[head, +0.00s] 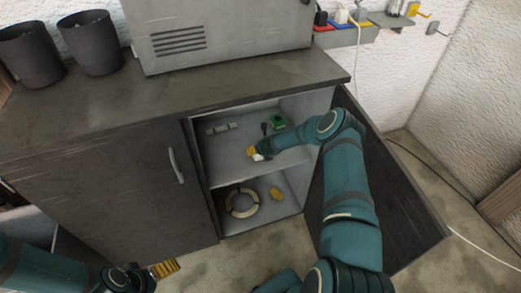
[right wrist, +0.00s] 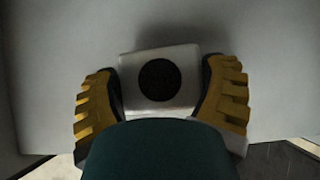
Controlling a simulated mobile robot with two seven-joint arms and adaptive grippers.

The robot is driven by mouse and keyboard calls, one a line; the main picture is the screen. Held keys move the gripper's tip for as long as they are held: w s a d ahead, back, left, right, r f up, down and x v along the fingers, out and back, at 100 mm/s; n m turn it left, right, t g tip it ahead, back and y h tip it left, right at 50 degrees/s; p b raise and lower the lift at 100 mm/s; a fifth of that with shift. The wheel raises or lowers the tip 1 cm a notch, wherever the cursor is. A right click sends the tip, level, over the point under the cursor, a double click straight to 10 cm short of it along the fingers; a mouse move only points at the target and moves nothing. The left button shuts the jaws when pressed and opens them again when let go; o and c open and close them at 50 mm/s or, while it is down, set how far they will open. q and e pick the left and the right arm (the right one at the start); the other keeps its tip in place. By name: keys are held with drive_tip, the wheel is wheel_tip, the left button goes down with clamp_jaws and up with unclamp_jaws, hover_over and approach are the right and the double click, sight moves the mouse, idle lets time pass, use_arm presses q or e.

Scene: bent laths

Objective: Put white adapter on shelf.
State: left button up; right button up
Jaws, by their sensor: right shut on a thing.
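The white adapter (right wrist: 135,72), a pale block with a round black face, sits between the yellow fingers of my right gripper (right wrist: 160,74) in the right wrist view. That gripper (head: 257,153) is shut on it and is inside the open cabinet, over the upper shelf (head: 225,168) in the head view. The adapter shows there only as a small white patch (head: 258,157). I cannot tell whether it touches the shelf. My left gripper (head: 164,268) is low at the left, outside the cabinet; its finger opening is unclear.
On the upper shelf lie a grey bar-like object (head: 221,129) at the left and a green object (head: 278,122) at the back right. A round ring (head: 242,203) and a yellow item (head: 276,194) lie in the lower compartment. The open door (head: 400,205) stands right of my right arm.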

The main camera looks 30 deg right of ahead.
drive_tip(key=o, duration=1.1)
drive_tip(key=shift+f, duration=0.15)
